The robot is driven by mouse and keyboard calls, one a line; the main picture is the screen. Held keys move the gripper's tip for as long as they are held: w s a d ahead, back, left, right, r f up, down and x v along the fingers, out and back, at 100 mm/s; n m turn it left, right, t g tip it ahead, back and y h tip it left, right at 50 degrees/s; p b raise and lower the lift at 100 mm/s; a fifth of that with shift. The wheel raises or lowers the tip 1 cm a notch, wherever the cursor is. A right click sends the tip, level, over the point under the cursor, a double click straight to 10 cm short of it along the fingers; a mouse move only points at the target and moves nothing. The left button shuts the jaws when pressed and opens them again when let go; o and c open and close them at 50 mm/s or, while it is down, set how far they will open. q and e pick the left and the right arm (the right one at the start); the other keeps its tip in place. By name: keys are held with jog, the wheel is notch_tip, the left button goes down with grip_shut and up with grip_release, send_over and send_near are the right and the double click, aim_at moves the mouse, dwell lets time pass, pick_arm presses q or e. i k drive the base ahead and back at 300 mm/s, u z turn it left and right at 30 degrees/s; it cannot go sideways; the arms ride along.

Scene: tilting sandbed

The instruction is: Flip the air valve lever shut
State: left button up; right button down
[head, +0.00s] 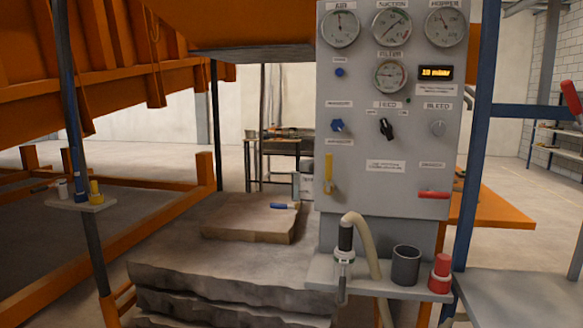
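A grey control panel (360,205) stands right of centre. A yellow lever (328,172) hangs at its lower left, roughly vertical; the small label above it is too blurred to read surely. A red lever (433,195) lies roughly horizontal at the panel's lower right, under another small label. Which of the two is the air valve lever I cannot tell from the labels. The gauge marked AIR (340,28) is at the panel's top left. Neither of my grippers shows in the head view.
Knobs sit mid-panel, including a black one (387,129) marked FEED.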

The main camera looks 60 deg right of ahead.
aim_at(328, 170)
jog(key=z, duration=0.55)
jog(key=i, duration=0.8)
jog(key=z, duration=0.7)
